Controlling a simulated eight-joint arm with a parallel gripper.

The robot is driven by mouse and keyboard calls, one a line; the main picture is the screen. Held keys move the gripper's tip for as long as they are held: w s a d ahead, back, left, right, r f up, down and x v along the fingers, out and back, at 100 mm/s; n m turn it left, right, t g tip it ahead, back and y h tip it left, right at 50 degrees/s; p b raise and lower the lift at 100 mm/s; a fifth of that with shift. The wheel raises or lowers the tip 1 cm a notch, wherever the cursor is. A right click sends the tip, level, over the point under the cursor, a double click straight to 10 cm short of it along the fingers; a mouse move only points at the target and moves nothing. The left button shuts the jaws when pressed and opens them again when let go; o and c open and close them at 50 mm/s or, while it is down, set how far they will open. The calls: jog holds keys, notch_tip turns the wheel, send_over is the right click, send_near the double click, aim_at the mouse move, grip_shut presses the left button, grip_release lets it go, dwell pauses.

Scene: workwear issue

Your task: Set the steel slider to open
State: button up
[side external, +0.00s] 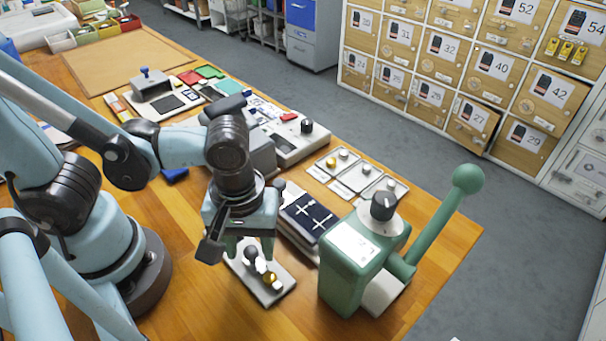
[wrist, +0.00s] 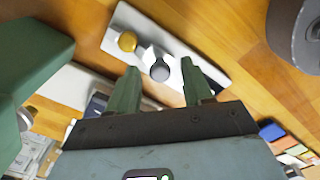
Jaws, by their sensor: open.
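A light grey plate (side external: 278,294) lies on the wooden table below my gripper (side external: 249,249). It carries a grey, steel-looking round knob (side external: 250,253) and a brass knob (side external: 270,278), with small white pieces beside them. In the wrist view the plate (wrist: 208,71) runs diagonally, with the steel knob (wrist: 160,71) between my two green fingertips (wrist: 160,68) and the brass knob (wrist: 127,41) to its upper left, outside them. My gripper is open, with visible gaps on both sides of the steel knob. I cannot read any open or closed marking.
A green lever press (side external: 345,260) with a ball-ended handle stands close on the right. A dark-topped box (side external: 306,215) sits just behind the plate, and small trays (side external: 365,175) lie farther back. Bare wood is in front of the plate.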

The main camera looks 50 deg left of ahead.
grip_shut()
dwell(0.3)
jog(key=shift+a, duration=1.4)
grip_release()
notch_tip(320, 180, up, 12)
dwell(0.4)
